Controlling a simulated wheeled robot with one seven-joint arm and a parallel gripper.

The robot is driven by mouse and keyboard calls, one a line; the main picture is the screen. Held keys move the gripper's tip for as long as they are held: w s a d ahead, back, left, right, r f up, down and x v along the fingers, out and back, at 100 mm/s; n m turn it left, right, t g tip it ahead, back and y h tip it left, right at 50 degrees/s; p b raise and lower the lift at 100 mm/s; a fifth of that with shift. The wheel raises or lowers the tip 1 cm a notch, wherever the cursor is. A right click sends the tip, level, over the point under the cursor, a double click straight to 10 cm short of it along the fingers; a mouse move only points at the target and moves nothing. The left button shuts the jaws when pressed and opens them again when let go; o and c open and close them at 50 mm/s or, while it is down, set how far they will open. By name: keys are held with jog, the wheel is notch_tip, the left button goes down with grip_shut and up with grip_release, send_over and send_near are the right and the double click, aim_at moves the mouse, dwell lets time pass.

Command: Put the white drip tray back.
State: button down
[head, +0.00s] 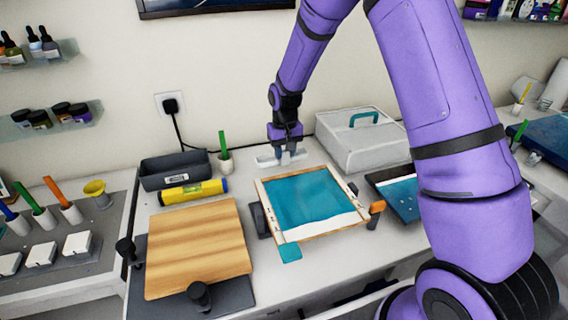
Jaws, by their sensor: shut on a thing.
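The white drip tray (267,161) is a small, shallow, pale piece at the back of the table, close to the wall. My gripper (288,153) points down over it and is shut on it. The fingers and wrist hide the middle of the tray. I cannot tell whether the tray rests on the table or is held just above it.
A framed teal-and-white panel (310,204) lies just in front. A white case with a teal handle (360,141) stands right of my gripper. A dark bin (175,169), a yellow roll (193,193) and a green-handled cup (225,161) are left. A wooden board (198,249) lies front left.

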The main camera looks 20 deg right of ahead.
aim_at(285, 164)
jog(key=shift+f, duration=2.2)
jog(key=c, duration=0.8)
grip_release()
jog(key=shift+f, duration=0.15)
